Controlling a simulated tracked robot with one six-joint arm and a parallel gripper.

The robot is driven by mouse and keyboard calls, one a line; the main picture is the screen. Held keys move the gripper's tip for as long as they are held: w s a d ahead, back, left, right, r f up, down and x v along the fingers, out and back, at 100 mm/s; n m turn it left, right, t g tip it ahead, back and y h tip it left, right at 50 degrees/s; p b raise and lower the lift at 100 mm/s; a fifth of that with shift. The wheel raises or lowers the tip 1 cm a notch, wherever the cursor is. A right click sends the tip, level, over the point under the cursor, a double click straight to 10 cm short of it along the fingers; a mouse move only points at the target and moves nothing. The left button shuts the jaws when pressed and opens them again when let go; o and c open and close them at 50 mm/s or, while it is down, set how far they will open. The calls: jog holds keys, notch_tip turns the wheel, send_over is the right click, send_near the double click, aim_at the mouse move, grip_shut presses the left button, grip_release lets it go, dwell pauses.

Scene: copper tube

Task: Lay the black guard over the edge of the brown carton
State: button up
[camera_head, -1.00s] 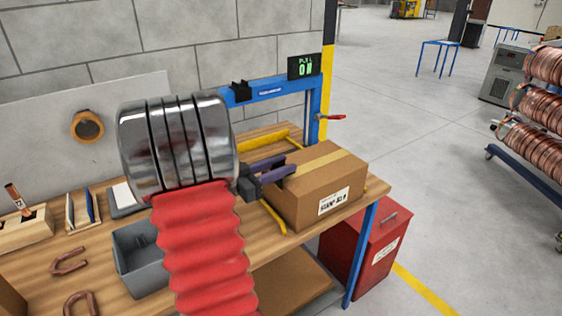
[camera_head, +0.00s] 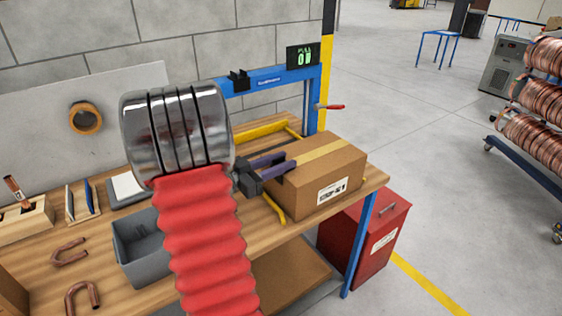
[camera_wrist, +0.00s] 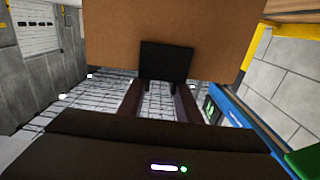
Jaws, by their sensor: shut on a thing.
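The brown carton (camera_head: 325,180) stands on the workbench at the right, with tan tape on top and a white label on its front. My gripper (camera_head: 285,166) is at its left side, with dark purple fingers reaching toward the upper left edge. In the wrist view the black guard (camera_wrist: 166,60) is a dark squarish piece in front of the carton (camera_wrist: 215,45), at the ends of my gripper's fingers (camera_wrist: 160,86). The gripper is shut on the guard.
Yellow rails (camera_head: 262,130) lie beside the carton, under a blue frame (camera_head: 270,80) with a display. A grey bin (camera_head: 138,250) and copper bends (camera_head: 82,296) are on the bench at left. A red cabinet (camera_head: 370,245) stands below the right end.

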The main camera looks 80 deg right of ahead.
jog(key=o, duration=1.1)
notch_tip(320, 180, up, 10)
jog(key=shift+f, duration=0.1)
dwell(0.9)
